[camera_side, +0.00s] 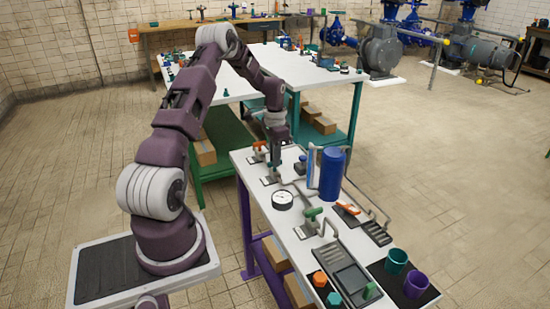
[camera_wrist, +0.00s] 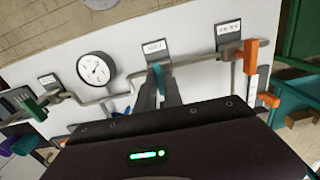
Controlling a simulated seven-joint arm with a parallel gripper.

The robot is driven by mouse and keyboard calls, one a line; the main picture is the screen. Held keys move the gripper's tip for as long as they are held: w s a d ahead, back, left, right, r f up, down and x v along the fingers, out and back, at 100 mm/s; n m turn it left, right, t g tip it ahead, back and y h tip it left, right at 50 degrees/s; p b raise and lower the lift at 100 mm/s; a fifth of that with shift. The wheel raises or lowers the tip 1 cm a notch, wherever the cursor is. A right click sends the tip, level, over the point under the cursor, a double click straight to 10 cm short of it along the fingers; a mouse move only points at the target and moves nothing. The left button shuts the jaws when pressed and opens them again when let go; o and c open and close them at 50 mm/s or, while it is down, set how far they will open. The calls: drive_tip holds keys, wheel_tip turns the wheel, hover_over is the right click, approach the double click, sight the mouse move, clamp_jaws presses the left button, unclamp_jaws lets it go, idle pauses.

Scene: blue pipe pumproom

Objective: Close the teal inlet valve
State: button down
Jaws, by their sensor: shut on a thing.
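The teal inlet valve handle (camera_wrist: 159,76) stands on a metal pipe in front of a small white label plate in the wrist view. My gripper (camera_wrist: 157,92) is shut on this handle, with its dark fingers on either side and the teal tip showing between them. In the side view my gripper (camera_side: 275,161) reaches down to the pipework on the white bench. There the fingers largely hide the handle, and its exact angle is hard to tell.
An orange-handled valve (camera_wrist: 250,57) is on one side and a green-handled valve (camera_side: 313,213) on the other. A round gauge (camera_side: 282,200) sits between teal and green. A blue cylinder (camera_side: 331,173) stands close by. Teal (camera_side: 396,262) and purple (camera_side: 415,284) cups stand at the near end.

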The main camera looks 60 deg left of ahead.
idle(0.3)
drive_tip(key=c, duration=1.5)
unclamp_jaws()
drive_tip(key=shift+r, duration=0.1)
wheel_tip(320, 180, up, 7)
drive_tip(key=shift+f, duration=0.1)
